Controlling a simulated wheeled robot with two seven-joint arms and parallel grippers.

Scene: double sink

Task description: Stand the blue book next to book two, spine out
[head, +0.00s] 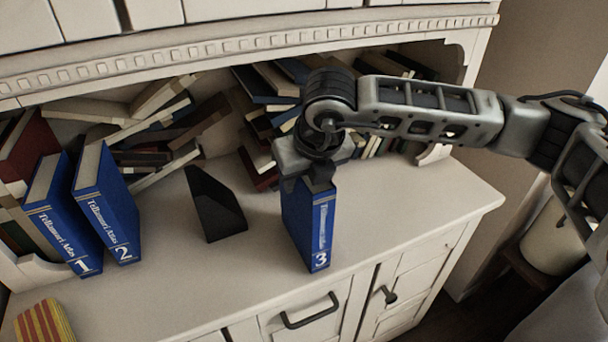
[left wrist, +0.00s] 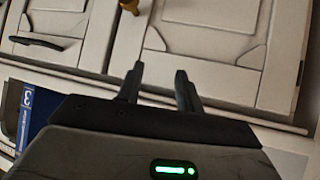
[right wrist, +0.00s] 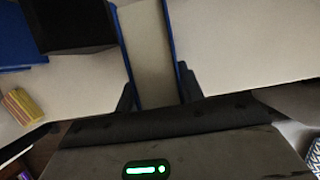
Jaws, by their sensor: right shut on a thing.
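The blue book (head: 308,225), marked 3 on its spine, is upright over the cabinet top with its spine toward the front. My right gripper (head: 318,182) is shut on its top; in the right wrist view the book (right wrist: 150,50) lies between the two fingers (right wrist: 157,88). I cannot tell whether its base touches the surface. Book two (head: 107,208) stands at the left, spine out, beside book one (head: 63,220). My left gripper (left wrist: 157,88) shows only in its wrist view, fingers apart and empty, before the cabinet doors. A blue book part (left wrist: 38,112) shows there at the left.
A black bookend (head: 215,207) stands between book two and the held book, with bare surface on both sides. Piles of books (head: 150,135) fill the shelf behind. A yellow and red striped object (head: 45,322) lies at the front left.

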